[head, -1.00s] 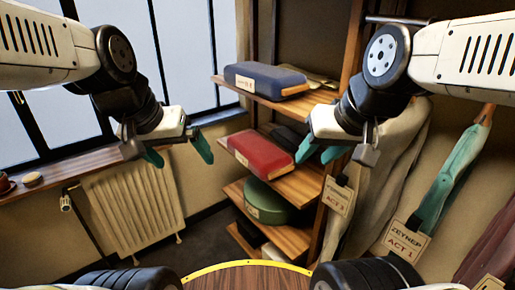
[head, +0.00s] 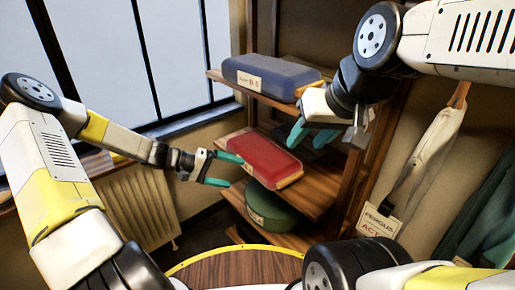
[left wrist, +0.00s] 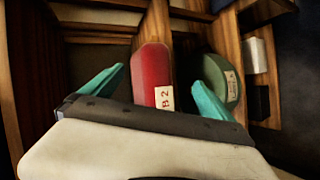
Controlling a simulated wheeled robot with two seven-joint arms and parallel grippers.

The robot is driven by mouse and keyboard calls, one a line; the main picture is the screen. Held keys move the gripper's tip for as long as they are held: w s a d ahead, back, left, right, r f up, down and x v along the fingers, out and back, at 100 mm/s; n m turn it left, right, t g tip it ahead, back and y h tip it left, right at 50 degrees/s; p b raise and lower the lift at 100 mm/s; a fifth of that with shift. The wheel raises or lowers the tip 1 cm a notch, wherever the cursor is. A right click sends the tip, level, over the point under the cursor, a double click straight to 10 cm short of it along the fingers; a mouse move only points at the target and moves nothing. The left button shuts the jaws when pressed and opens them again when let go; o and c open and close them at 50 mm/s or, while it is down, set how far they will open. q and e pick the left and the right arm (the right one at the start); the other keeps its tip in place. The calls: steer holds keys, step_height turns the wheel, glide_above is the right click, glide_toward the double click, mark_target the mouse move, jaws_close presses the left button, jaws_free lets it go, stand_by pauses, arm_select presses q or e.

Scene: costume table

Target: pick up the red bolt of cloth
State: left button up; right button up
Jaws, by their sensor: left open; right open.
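The red bolt of cloth (head: 264,157) lies on the middle shelf (head: 312,195) of the wooden rack, with a pale tag on its near end. In the left wrist view the red bolt (left wrist: 150,75) lies ahead between the fingers, its tag reading "B 2". My left gripper (head: 222,171) is open at the bolt's left end, with one teal finger to each side of that end. I cannot tell whether the fingers touch it. My right gripper (head: 316,132) is open and empty, above and right of the bolt, in front of the rack.
A blue bolt (head: 270,77) lies on the shelf above and a green bolt (head: 271,207) on the shelf below. Garments with tags (head: 379,222) hang at the right. A window and radiator (head: 144,205) stand at the left. A round wooden table top (head: 238,268) is in front.

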arm_select(q)
steer(key=w+a+f+n+t+h, duration=0.3)
steer(key=w+f+n+t, duration=0.3)
steer(key=w+t, duration=0.15)
steer(key=x, duration=0.8)
steer(key=shift+w, duration=0.2)
steer(key=c, duration=2.1)
steer(key=shift+r, duration=0.25)
jaws_close()
steer(key=shift+r, duration=0.1)
